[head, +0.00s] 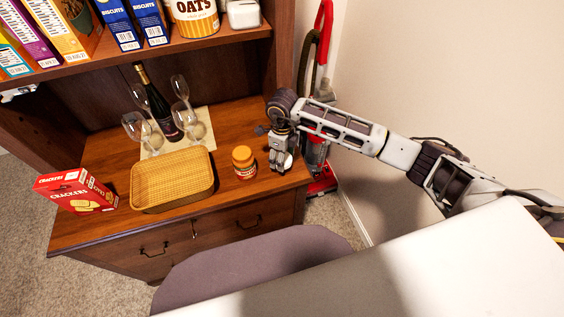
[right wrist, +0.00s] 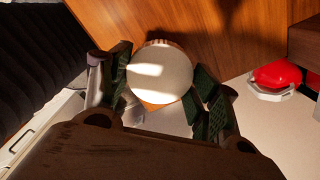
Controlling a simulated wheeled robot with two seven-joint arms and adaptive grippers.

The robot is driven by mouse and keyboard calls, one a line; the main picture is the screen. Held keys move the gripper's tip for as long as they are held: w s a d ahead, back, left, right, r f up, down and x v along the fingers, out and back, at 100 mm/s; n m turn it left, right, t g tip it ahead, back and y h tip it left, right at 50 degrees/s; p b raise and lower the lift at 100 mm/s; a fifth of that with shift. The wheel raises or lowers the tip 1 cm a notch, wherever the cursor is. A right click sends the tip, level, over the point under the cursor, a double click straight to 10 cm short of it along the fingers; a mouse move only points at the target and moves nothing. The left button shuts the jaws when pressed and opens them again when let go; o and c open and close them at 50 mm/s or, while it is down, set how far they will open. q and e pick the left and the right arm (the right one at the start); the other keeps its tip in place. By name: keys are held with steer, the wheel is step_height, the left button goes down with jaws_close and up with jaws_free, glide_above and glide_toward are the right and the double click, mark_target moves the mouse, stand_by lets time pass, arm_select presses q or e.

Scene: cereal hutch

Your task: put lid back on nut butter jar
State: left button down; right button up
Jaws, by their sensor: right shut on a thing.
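The nut butter jar (head: 244,163), small with an orange and red label, stands upright on the hutch counter to the right of the wicker basket. Its top looks orange-brown. My right gripper (head: 282,160) is just right of the jar, pointing down near the counter's right edge. In the right wrist view its fingers (right wrist: 168,95) are shut on a pale round disc (right wrist: 160,72), which looks like the lid. The disc is hidden by the fingers in the head view. My left gripper is not in view.
A wicker basket (head: 172,178), a cracker box (head: 76,190), a dark bottle (head: 160,109) and several glasses stand on the counter (head: 230,196). The shelf above holds boxes and an oats canister (head: 196,17). A red vacuum (head: 318,152) stands right of the hutch.

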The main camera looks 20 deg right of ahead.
step_height(320, 180, up, 5)
steer(key=shift+f, duration=0.15)
steer(key=shift+r, duration=0.45)
